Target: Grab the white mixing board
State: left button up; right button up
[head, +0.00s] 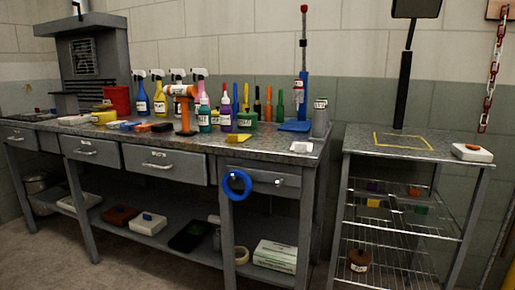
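I cannot tell for sure which thing is the white mixing board. A small flat white piece (302,147) lies at the front right of the long workbench (255,146). Another flat white item (75,120) lies toward the bench's left end. A white block with a small orange part (472,153) sits at the right edge of the side table (415,152). On the bench's lower shelf are a white case with a blue part (148,223) and a pale flat item (78,203). Neither of my grippers is in view.
Several spray bottles (160,99) and coloured bottles stand along the bench's back. An orange tool (184,112) stands in front of them. A blue tape roll (237,185) hangs at the bench front. The side table's top is mostly clear around a yellow outline (403,148) and a dark post (402,92).

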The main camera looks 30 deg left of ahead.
aim_at(298, 147)
jog(key=u, duration=0.7)
